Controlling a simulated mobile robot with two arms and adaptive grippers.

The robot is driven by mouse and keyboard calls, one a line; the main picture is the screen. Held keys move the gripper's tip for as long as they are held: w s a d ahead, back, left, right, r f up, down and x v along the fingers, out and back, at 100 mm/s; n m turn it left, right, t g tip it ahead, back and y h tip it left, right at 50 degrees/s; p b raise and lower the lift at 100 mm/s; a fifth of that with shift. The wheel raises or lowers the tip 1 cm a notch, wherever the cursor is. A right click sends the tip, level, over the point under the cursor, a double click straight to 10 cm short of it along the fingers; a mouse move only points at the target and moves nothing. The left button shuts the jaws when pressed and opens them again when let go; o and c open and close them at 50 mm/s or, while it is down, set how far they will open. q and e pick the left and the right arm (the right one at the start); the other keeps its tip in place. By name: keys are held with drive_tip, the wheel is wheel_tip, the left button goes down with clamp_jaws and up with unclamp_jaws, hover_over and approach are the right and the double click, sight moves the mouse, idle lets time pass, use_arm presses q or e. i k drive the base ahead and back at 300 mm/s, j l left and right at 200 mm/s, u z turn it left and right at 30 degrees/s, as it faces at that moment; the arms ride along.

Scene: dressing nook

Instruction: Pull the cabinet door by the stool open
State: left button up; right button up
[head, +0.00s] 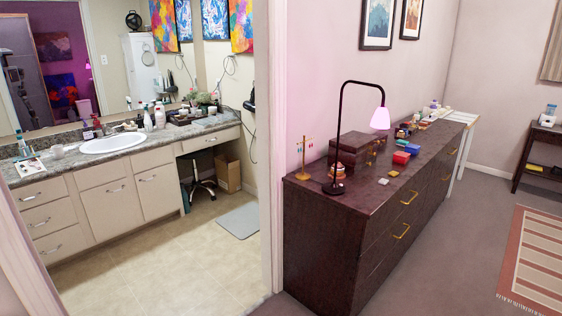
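The cream vanity cabinet stands in the room beyond the doorway at the left of the head view. Its cabinet door nearest the stool (158,198) is the right-hand front, and it looks shut. A metal handle (147,178) sits near its upper edge. The stool (201,185) is in the knee space just right of that door, partly hidden under the counter; its wheeled base shows. Another cabinet front (105,209) with a handle is left of the door and also looks shut. Neither of my grippers is in view.
A doorway frame (270,150) separates me from the vanity room. A dark dresser (320,240) with a lamp (340,130) stands right of it. A grey mat (240,220) and a cardboard box (228,172) are near the stool. The tiled floor (165,260) before the cabinet is clear.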

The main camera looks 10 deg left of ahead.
sight(158, 191)
drive_tip(key=i+u, duration=0.35)
drive_tip(key=i, duration=0.25)
drive_tip(key=i+u, duration=0.35)
drive_tip(key=i, duration=0.2)
drive_tip(key=i+l+u, duration=0.35)
drive_tip(key=i, duration=0.2)
drive_tip(key=i+j+u, duration=0.15)
drive_tip(key=i+u, duration=0.15)
drive_tip(key=i, duration=0.7)
drive_tip(key=i+u, duration=0.3)
drive_tip(key=i, duration=0.65)
